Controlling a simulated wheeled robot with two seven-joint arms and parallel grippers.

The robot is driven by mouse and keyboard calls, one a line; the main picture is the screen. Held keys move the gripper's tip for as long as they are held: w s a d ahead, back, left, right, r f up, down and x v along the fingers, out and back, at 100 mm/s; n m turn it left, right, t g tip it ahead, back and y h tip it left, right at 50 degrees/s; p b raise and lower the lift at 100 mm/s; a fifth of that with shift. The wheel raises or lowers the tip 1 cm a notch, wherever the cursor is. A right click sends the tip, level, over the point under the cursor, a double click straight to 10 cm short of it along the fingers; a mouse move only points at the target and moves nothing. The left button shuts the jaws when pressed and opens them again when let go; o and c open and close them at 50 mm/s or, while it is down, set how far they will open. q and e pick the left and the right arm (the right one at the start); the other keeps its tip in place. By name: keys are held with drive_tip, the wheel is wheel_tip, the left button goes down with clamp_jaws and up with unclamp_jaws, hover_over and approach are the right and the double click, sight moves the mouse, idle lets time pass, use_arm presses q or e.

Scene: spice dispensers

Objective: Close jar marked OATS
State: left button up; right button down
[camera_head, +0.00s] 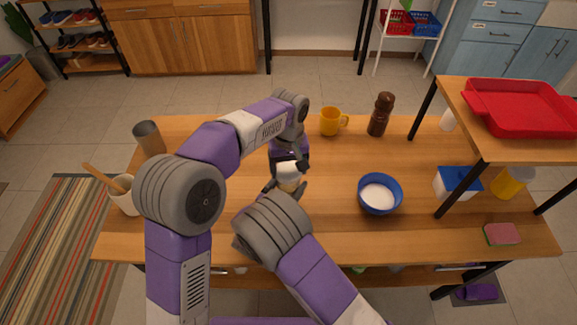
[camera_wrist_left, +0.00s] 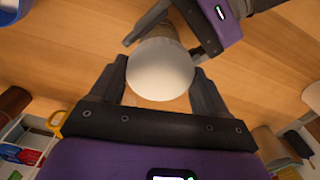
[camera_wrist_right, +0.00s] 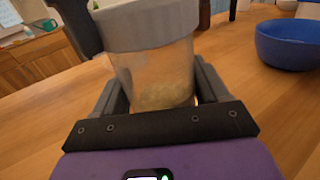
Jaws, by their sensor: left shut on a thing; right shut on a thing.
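A clear jar (camera_wrist_right: 155,75) with pale contents stands near the middle of the table; no OATS label shows. A round white lid (camera_wrist_left: 160,70) sits at its top; I cannot tell whether it is fully seated. My left gripper (camera_head: 289,164) comes from above and is shut on the lid, with one finger on each side in the left wrist view. My right gripper (camera_head: 286,190) is shut on the jar's body lower down, and its fingers flank the body in the right wrist view. My arms hide part of the jar in the head view.
A blue bowl (camera_head: 365,202) of white contents stands right of the jar. A yellow mug (camera_head: 330,122) and a brown pepper mill (camera_head: 380,115) stand behind. A raised shelf (camera_head: 463,125) with a red tray (camera_head: 520,108) is at right. A utensil cup (camera_head: 125,202) stands left.

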use_arm(q)
drive_tip(key=m, duration=1.4)
drive_tip(key=o, duration=1.1)
drive_tip(key=shift+o, duration=0.2)
drive_tip(key=shift+r, duration=2.25)
drive_tip(key=shift+c, duration=0.3)
